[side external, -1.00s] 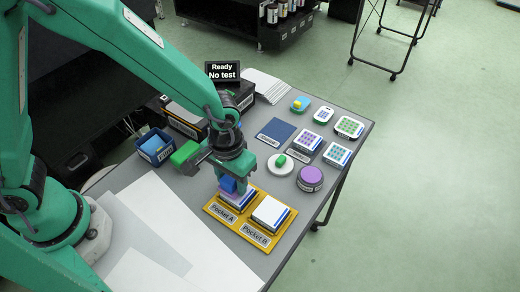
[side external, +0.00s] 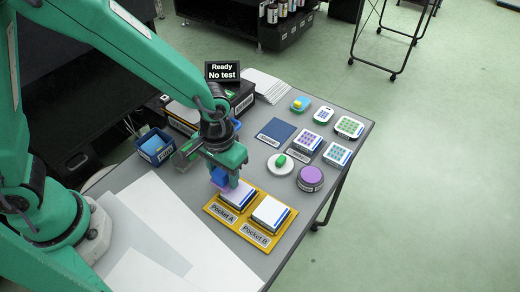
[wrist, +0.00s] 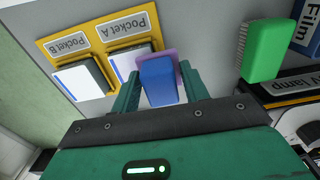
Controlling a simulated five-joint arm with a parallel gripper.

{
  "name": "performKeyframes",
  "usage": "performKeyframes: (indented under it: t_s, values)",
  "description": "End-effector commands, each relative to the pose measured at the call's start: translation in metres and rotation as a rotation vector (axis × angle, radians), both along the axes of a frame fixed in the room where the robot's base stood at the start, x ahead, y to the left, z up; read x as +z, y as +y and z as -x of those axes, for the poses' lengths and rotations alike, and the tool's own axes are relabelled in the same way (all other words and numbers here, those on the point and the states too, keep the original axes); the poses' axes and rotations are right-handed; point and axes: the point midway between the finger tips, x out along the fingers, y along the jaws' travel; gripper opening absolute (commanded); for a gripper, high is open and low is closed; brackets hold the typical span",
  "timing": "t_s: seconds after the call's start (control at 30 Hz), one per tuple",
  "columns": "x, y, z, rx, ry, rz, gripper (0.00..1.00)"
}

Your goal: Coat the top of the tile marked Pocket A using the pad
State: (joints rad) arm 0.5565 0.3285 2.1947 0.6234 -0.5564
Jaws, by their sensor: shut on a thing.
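My gripper (side external: 222,180) is shut on the pad, a blue block (wrist: 158,82) with a purple underside (wrist: 145,56). In the side view the pad (side external: 220,178) is at the upper-left edge of the Pocket A tile (side external: 238,195). I cannot tell whether it touches the tile. The tile sits in the yellow tray (side external: 233,233).
A second white tile (side external: 270,211) sits in Pocket B. A round purple-topped tin (side external: 310,178), a white dish (side external: 280,170) with a green piece and several patterned tiles stand to the right.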

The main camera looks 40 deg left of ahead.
Motion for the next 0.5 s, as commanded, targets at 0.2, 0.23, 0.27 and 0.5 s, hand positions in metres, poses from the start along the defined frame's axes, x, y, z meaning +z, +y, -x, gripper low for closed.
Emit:
performKeyframes:
  t_s: [0.2, 0.23, 0.27, 0.5]
  values:
    - [0.017, -0.001, -0.001, 0.0, -0.004, 0.003, 0.26]
    - [0.019, -0.001, -0.001, 0.0, -0.004, 0.003, 0.26]
    - [0.021, -0.001, -0.001, 0.0, -0.005, 0.003, 0.26]
    - [0.038, -0.001, -0.002, 0.0, -0.006, 0.003, 0.26]
